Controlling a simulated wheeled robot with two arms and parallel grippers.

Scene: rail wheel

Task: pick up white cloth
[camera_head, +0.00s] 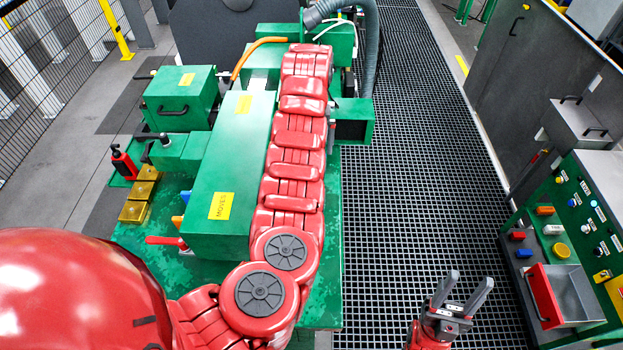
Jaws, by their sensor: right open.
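I do not see a clear white cloth in the head view. My right gripper (465,289) is at the bottom, right of the middle, over the dark floor grating. Its two grey fingers point up the picture and stand apart, with nothing between them. My left gripper does not show; my red segmented arm reaches forward over the green machine (222,170), and its far end meets the machine's back part.
A control panel (590,215) with buttons and a red-edged grey tray (572,293) stands at the right. A red bottle (124,163) and several yellow blocks (133,211) are on the machine's left side. The floor grating (420,150) is clear.

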